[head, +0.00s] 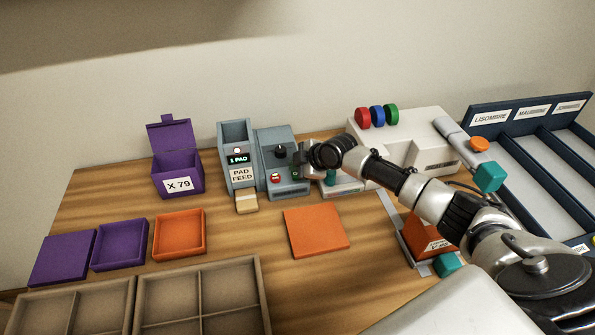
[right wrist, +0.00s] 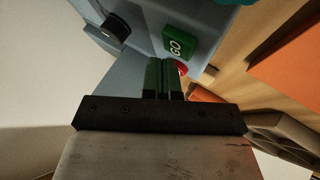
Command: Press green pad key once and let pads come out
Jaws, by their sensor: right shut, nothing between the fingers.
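The grey pad feed (head: 238,158) stands at the back of the table, its display reading "1 PAD". A tan block that looks like a pad or pads (head: 246,203) sits at its front foot. The blue-grey control box (head: 274,160) beside it has a black knob and a red button (head: 275,178). In the right wrist view a green key marked "GO" (right wrist: 181,42) shows beside the red button (right wrist: 182,68). My right gripper (head: 297,172) is at the box's right side, its green fingers (right wrist: 163,77) shut and empty. The fingertips are close to the red button and GO key; contact is unclear. My left gripper is out of view.
A purple box labelled "X 79" (head: 177,168) stands left of the feed. Purple and orange trays (head: 181,235) and brown divided trays (head: 203,292) lie front left. A flat orange mat (head: 316,233) lies mid-table. A white machine (head: 405,140) stands behind my right arm, beside a blue rack (head: 540,150).

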